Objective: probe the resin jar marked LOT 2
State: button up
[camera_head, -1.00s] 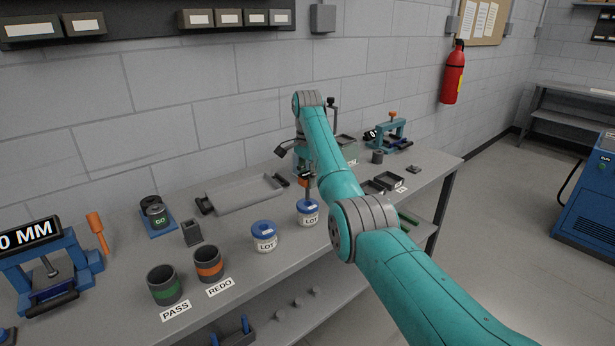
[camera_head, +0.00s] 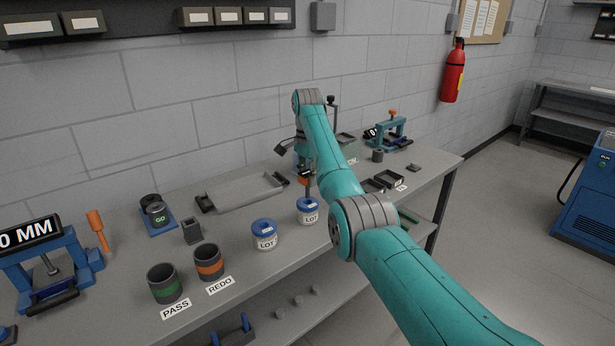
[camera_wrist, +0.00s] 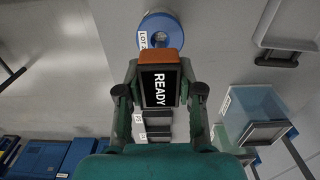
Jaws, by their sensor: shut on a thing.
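My gripper (camera_wrist: 160,95) is shut on a dark handheld probe (camera_wrist: 160,86) with an orange end and a screen reading READY. In the head view the probe's thin shaft points down at the right-hand blue-lidded jar (camera_head: 308,216). I cannot tell whether its tip is in the jar's opening or just above it. A blue-lidded jar (camera_wrist: 160,22) shows beyond the probe in the wrist view, its LOT label partly covered. A second blue-lidded jar (camera_head: 264,240) stands to the left. Both labels begin LOT; their numbers are not readable in the head view.
The PASS cup (camera_head: 164,284) and REDO cup (camera_head: 208,262) stand on the bench at the left. A shallow grey tray (camera_head: 244,194) lies behind the jars. Small dark trays (camera_head: 387,179) and a blue fixture (camera_head: 389,130) are at the right.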

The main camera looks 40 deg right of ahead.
aim_at(308, 199)
jog(key=shift+f, duration=3.1)
dwell(1.0)
jog(key=o, duration=1.2)
jog(key=shift+o, duration=0.2)
jog(key=shift+r, duration=0.1)
notch_tip(308, 199, up, 12)
jog(key=shift+f, duration=0.1)
